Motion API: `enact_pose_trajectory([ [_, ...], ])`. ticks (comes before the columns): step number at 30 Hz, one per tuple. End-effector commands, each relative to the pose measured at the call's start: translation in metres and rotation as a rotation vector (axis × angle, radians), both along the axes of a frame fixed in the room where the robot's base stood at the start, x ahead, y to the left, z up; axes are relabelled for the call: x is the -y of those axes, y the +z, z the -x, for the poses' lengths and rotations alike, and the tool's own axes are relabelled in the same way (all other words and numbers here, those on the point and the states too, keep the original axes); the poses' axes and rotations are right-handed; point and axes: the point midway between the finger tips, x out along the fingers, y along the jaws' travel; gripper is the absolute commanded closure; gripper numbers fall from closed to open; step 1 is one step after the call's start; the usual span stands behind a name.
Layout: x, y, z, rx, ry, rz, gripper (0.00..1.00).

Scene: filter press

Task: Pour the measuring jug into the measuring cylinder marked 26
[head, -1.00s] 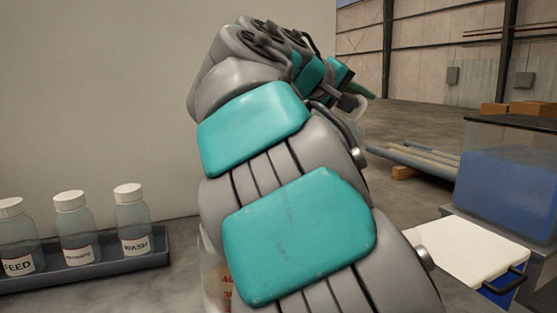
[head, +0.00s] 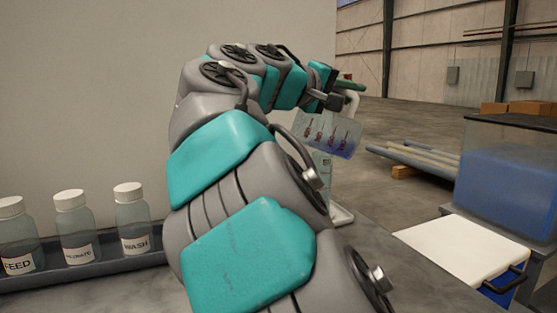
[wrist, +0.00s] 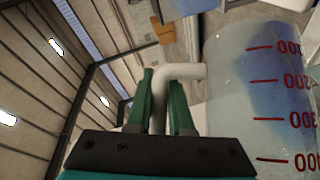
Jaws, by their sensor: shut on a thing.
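My gripper (head: 346,92) is shut on the pale handle of the measuring jug (head: 328,132), a clear vessel with red marks and blue liquid. The jug is held tilted in the air right of my arm. In the wrist view the green fingers of my gripper (wrist: 163,88) clasp the handle, and the jug (wrist: 260,95) fills the right side with blue liquid inside. Just below the jug in the head view is a clear upright vessel (head: 326,166), perhaps a measuring cylinder. My arm hides much of it, and no 26 is readable. I cannot tell whether liquid is flowing.
A dark tray (head: 85,276) at left holds bottles labelled FEED (head: 15,240), one blurred label (head: 76,228) and WASH (head: 132,220). A pale tray edge (head: 342,216) shows right of my arm. A white-topped box (head: 462,248) and a blue-filled tank (head: 508,180) stand at right.

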Motion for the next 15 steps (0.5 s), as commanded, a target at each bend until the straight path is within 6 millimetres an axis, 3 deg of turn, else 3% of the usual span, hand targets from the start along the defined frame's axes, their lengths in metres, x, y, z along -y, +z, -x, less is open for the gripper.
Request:
enact_pose_trajectory([
  [15, -0.0077, 0.0013, -0.0007, -0.006, -0.001, 0.053, 1.00],
])
